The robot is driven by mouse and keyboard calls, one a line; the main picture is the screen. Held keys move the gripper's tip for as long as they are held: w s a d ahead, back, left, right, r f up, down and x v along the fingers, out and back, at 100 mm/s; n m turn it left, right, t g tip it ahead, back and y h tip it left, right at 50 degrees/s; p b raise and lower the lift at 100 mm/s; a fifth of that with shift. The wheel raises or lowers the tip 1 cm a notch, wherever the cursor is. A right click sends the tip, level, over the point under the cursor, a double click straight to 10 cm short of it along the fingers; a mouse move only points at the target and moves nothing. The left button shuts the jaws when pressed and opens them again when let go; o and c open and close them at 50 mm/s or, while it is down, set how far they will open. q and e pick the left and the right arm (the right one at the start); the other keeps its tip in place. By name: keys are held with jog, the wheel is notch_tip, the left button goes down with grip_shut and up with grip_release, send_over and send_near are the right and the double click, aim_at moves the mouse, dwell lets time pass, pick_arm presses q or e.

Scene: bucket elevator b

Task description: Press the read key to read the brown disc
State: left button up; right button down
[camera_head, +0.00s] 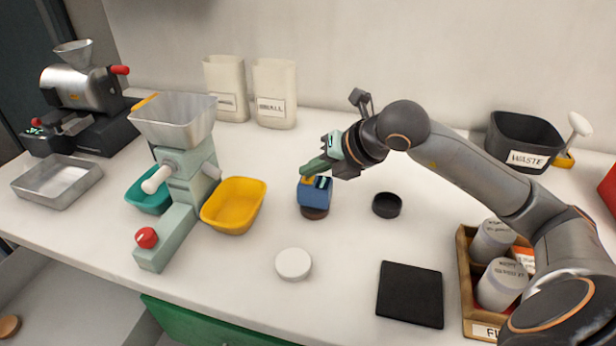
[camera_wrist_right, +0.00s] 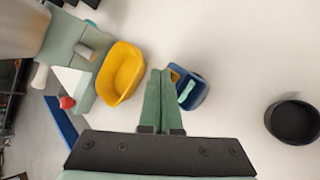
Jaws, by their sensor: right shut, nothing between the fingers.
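A small blue meter (camera_head: 315,192) stands near the middle of the table, on top of the brown disc (camera_head: 315,213), whose lower edge shows beneath it. The meter has a dark display and a yellow-orange patch on top, which may be the read key. My right gripper (camera_head: 308,171) is shut and empty, with its green fingertips just over the top of the meter. In the right wrist view the shut fingers (camera_wrist_right: 161,72) lie beside the blue meter (camera_wrist_right: 198,92) and partly cover its yellow part (camera_wrist_right: 176,76). I cannot tell whether they touch it. My left gripper is not in view.
A yellow bin (camera_head: 234,206) and a green machine (camera_head: 183,185) stand left of the meter. A black round dish (camera_head: 387,205) is to its right, a white disc (camera_head: 293,264) in front. A black mat (camera_head: 410,294) and wooden crate (camera_head: 466,290) lie front right.

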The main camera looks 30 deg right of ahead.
aim_at(312, 181)
jog(key=shift+a+f, duration=0.15)
jog(key=shift+f, duration=0.1)
dwell(0.3)
jog(key=shift+r+p, duration=0.3)
jog(key=shift+r, duration=0.55)
jog(key=shift+r, duration=0.1)
notch_tip(312, 181, up, 5)
jog(key=p, duration=0.3)
jog(key=shift+p, duration=0.4)
dwell(0.4)
